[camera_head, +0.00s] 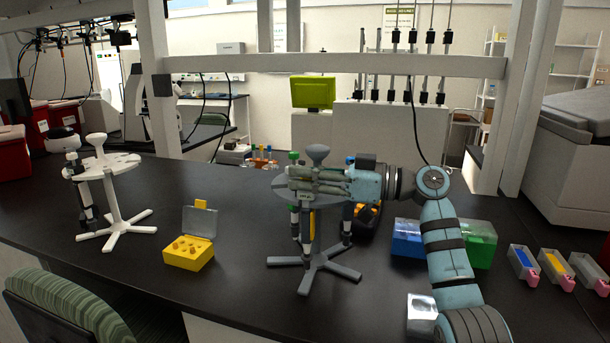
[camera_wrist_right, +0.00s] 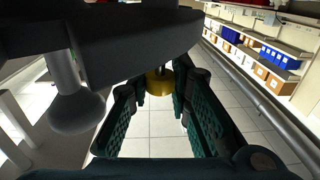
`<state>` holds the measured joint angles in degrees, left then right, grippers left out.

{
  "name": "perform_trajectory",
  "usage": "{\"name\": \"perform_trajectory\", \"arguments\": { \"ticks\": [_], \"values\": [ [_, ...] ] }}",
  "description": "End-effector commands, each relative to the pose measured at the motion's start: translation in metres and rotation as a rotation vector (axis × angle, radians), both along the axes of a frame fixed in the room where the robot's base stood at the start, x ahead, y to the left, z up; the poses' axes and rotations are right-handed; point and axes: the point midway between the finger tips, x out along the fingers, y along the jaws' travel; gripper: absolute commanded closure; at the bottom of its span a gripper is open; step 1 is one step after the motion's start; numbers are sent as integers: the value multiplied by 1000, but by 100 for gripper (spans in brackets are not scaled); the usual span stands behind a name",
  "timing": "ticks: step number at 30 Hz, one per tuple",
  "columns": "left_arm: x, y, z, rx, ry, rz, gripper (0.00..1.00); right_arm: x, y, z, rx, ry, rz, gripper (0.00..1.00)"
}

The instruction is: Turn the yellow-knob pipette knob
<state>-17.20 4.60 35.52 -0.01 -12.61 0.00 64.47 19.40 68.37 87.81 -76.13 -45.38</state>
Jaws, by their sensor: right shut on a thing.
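The yellow knob (camera_wrist_right: 159,82) shows in the right wrist view between the fingertips of my right gripper (camera_wrist_right: 158,92), which is shut on it. In the head view my right gripper (camera_head: 300,176) reaches in from the right over the grey pipette stand (camera_head: 318,257). The knob is hidden behind the gripper there. Pipettes hang in the stand, and a green knob (camera_head: 294,156) rises just behind the gripper. The stand's grey top knob (camera_head: 318,153) also shows in the wrist view (camera_wrist_right: 76,110). My left gripper is not in view.
A yellow box with an open lid (camera_head: 187,257) stands left of the stand. A white pipette stand (camera_head: 113,213) is farther left. Blue (camera_head: 407,239) and green (camera_head: 480,243) boxes stand to the right, partly behind my arm. The black bench between the stands is mostly clear.

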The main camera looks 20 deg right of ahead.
Motion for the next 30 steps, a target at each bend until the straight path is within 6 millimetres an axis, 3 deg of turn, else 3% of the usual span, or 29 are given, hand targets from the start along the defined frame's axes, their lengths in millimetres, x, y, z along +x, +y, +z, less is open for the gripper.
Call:
{"name": "perform_trajectory", "arguments": {
  "ticks": [10, 11, 15, 25, 30],
  "values": [
    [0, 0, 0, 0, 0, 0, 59, 0, 0, 0, 0, -1, -1, 100],
    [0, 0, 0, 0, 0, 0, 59, 0, 0, 0, 0, -1, -1, 80],
    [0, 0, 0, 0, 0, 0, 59, 0, 0, 0, 0, -1, -1, 60],
    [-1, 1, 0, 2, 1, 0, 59, -1, -4, 0, 0, 0, -2, 60],
    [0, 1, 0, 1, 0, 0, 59, -17, -33, -1, -2, 0, -5, 60]
  ]
}}
